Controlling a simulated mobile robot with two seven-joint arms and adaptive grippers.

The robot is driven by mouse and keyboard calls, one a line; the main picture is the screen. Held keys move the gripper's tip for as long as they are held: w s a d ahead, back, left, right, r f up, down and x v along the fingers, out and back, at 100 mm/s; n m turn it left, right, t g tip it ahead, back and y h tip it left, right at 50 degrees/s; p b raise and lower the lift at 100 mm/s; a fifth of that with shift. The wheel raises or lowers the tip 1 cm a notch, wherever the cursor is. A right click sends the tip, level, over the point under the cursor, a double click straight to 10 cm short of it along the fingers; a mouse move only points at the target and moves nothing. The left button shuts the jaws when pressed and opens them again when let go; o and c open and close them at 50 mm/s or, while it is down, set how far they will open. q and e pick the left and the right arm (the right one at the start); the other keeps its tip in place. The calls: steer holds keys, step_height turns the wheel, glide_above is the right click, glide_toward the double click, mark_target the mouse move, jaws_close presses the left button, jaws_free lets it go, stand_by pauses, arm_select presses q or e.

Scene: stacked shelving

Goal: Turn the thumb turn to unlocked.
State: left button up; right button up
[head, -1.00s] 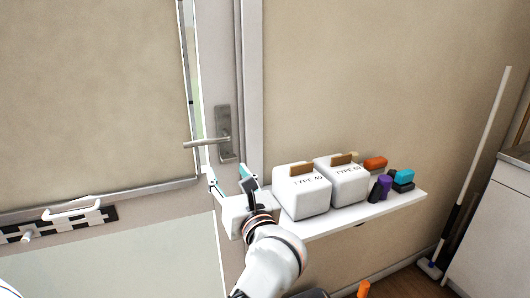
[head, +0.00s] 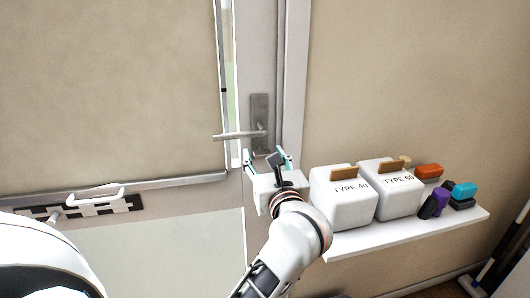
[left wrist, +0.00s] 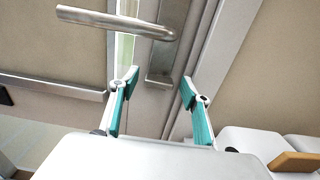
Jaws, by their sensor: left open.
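The door's grey lock plate (head: 260,112) carries a lever handle (head: 238,135) pointing left. Both also show in the left wrist view, the plate (left wrist: 169,45) upright and the handle (left wrist: 112,22) across the top. I cannot make out the thumb turn clearly; the plate's lower end lies just beyond my fingertips in the left wrist view. My left gripper (head: 265,156) is just below the handle, in front of the door edge. Its teal-padded fingers (left wrist: 159,86) are spread apart with nothing between them. My right gripper is not in view.
A white shelf (head: 350,243) is just right of my left gripper. It bears two white canisters (head: 343,205) (head: 394,198) and several small coloured items. A black-and-white strip with a white handle (head: 95,195) is at left. The door frame (head: 292,80) stands beside the plate.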

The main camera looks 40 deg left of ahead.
arm_select(q)
steer(key=shift+a, duration=0.1)
steer(key=shift+r, duration=0.1)
steer(key=c, duration=1.1)
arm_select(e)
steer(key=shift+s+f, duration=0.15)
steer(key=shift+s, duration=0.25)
